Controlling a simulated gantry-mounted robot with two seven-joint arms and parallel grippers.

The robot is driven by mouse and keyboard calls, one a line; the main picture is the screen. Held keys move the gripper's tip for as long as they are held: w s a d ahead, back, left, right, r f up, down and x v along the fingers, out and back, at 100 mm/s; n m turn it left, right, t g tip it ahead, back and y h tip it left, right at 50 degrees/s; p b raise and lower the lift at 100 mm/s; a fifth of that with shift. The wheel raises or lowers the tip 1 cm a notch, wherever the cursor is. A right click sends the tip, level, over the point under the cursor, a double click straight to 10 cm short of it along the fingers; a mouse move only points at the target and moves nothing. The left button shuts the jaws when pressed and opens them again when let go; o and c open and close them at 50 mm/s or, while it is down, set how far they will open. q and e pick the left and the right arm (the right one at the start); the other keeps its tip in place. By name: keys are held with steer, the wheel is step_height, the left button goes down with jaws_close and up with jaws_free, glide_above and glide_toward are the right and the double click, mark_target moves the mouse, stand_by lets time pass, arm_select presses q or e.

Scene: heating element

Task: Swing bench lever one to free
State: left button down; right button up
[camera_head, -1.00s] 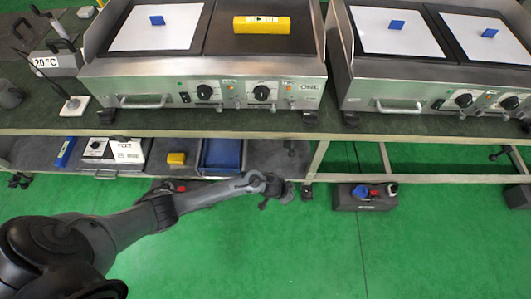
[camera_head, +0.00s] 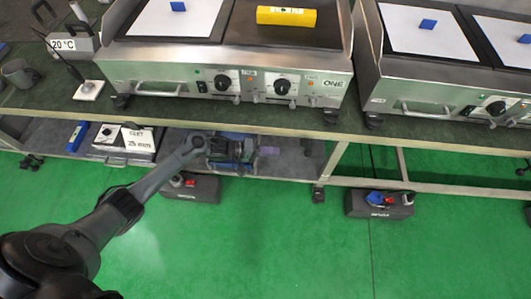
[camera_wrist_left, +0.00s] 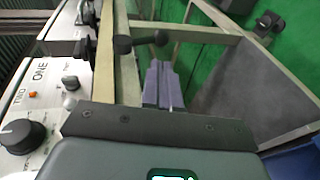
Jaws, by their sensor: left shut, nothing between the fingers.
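My left gripper (camera_head: 270,150) is below the bench's front edge, under the griddle marked ONE (camera_head: 310,90). Its grey-violet fingers show in the left wrist view (camera_wrist_left: 163,70), shut and empty, apart from the lever as far as I can see. My right gripper is not in view.
The griddle's control panel (camera_wrist_left: 40,95) is close on the left of the wrist view. The lower shelf holds a blue tray (camera_head: 217,143), partly behind my gripper, and a white box (camera_head: 138,140). Dark boxes (camera_head: 380,203) stand on the open green floor.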

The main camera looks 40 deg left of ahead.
mark_target(307, 149)
arm_select(q)
steer(key=b+x, duration=0.5)
steer(key=x, duration=0.5)
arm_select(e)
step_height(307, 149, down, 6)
arm_select(q)
steer(key=shift+a, duration=0.15)
